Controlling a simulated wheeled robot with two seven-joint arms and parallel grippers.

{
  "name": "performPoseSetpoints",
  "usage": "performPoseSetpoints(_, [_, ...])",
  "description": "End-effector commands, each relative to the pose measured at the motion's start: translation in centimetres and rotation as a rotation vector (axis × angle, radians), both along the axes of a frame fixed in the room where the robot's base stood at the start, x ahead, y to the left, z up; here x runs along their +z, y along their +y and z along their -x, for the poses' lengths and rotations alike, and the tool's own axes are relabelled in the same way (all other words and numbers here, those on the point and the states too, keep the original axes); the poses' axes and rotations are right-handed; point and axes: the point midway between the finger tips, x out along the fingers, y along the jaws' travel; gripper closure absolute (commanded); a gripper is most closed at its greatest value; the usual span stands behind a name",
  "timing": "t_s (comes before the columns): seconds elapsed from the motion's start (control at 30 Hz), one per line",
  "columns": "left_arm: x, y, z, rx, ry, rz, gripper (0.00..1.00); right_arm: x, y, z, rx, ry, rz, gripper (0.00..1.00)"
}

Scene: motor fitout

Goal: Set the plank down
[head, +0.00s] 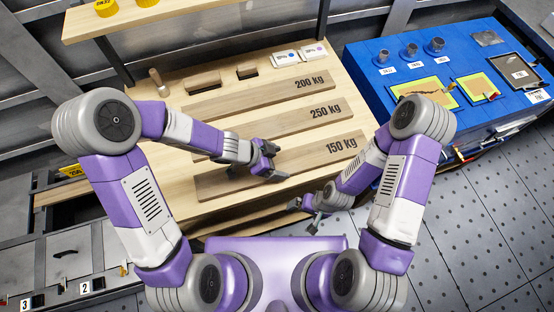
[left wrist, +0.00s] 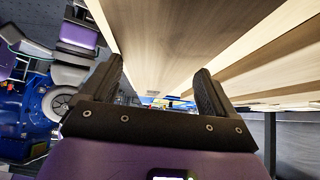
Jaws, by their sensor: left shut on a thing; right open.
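The plank marked 150 kg (head: 310,157) lies lengthwise across the near part of the wooden bench top (head: 182,203), slightly slanted in the head view. My left gripper (head: 270,163) is shut on it near its middle and hides part of it. In the left wrist view, a wooden board (left wrist: 180,45) runs between the two fingers (left wrist: 155,95). I cannot tell whether the plank touches the bench. My right gripper (head: 308,212) is open and empty, in front of the bench's near edge.
Planks marked 250 kg (head: 285,128) and 200 kg (head: 275,98) lie farther back on the bench. A blue table (head: 460,108) with mats and cups stands at the right.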

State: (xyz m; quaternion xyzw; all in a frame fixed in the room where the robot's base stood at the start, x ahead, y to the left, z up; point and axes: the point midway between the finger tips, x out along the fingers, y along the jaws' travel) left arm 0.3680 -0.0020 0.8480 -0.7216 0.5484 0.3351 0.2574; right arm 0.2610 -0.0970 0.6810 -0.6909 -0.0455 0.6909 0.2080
Motion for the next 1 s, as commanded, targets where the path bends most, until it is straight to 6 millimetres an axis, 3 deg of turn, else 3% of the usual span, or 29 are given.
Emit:
performPoseSetpoints(0.17, [-0.2,0.0,0.0,0.001,-0.001,0.002,0.81,-0.2,0.0,0.0,0.0,0.0,0.0,0.0])
performPoseSetpoints(0.2, [-0.2,0.0,0.0,0.002,0.001,0.0,0.05,-0.2,0.0,0.0,0.0,0.0,0.0,0.0])
performPoseSetpoints(0.23, [-0.2,0.0,0.0,0.001,0.001,0.0,0.0,-0.2,0.0,0.0,0.0,0.0,0.0,0.0])
performPoseSetpoints(0.57, [0.3,0.0,0.0,-0.001,-0.001,0.0,0.0,0.2,0.0,0.0,0.0,0.0,0.0,0.0])
performPoseSetpoints(0.67, [1.4,0.0,0.0,-0.001,-0.001,0.0,0.0,1.1,0.0,0.0,0.0,0.0,0.0,0.0])
performPoseSetpoints(1.0, [5.3,3.1,0.8,0.004,0.002,0.0,0.0,5.6,0.0,0.0,0.0,0.0,0.0,0.0])
